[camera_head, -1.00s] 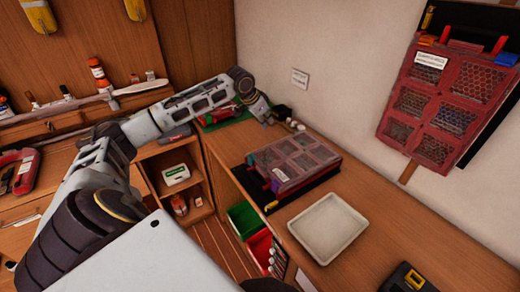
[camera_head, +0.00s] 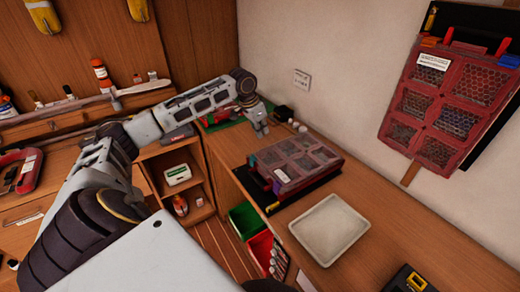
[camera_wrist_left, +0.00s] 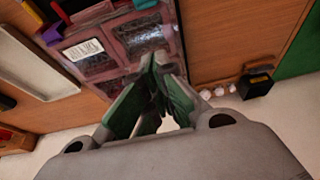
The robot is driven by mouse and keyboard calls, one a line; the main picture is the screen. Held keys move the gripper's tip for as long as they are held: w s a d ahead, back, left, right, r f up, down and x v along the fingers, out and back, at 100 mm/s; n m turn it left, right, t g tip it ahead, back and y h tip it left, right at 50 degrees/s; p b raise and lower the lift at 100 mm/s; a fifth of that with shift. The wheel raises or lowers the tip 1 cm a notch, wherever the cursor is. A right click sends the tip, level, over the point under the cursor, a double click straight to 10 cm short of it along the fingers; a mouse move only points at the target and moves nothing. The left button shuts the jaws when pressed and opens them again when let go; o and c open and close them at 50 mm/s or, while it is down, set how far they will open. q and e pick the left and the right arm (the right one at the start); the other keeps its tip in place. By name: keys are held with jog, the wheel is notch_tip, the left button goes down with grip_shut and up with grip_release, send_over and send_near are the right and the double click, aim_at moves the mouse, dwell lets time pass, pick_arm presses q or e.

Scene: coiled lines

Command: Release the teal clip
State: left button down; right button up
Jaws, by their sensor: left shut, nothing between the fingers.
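A red case with mesh windows (camera_head: 297,160) lies on the wooden counter and also shows in the left wrist view (camera_wrist_left: 112,45). My left gripper (camera_head: 262,131) is behind the case, apart from the clips. Its green-padded fingers (camera_wrist_left: 156,63) are shut and empty. My right gripper is out of view.
A white tray (camera_head: 328,230) stands in front of the case. A black box (camera_head: 284,112) and small white knobs are by the wall. A similar red panel (camera_head: 445,100) hangs on the wall. Green and red bins (camera_head: 247,220) are below the counter edge.

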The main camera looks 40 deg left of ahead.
aim_at(263, 155)
pick_arm(q)
jog(key=p+x, duration=0.1)
jog(key=x, duration=0.8)
jog(key=shift+w+d+f, duration=0.1)
jog(key=shift+w+f, duration=0.05)
jog(key=shift+f, duration=0.3)
jog(key=shift+s+a+p, duration=0.25)
jog(key=shift+s+p, duration=0.05)
jog(key=shift+s, duration=0.65)
jog(key=shift+s+a+p, duration=0.25)
jog(key=shift+s+a, duration=0.05)
jog(key=shift+s, duration=0.65)
jog(key=shift+w, duration=0.1)
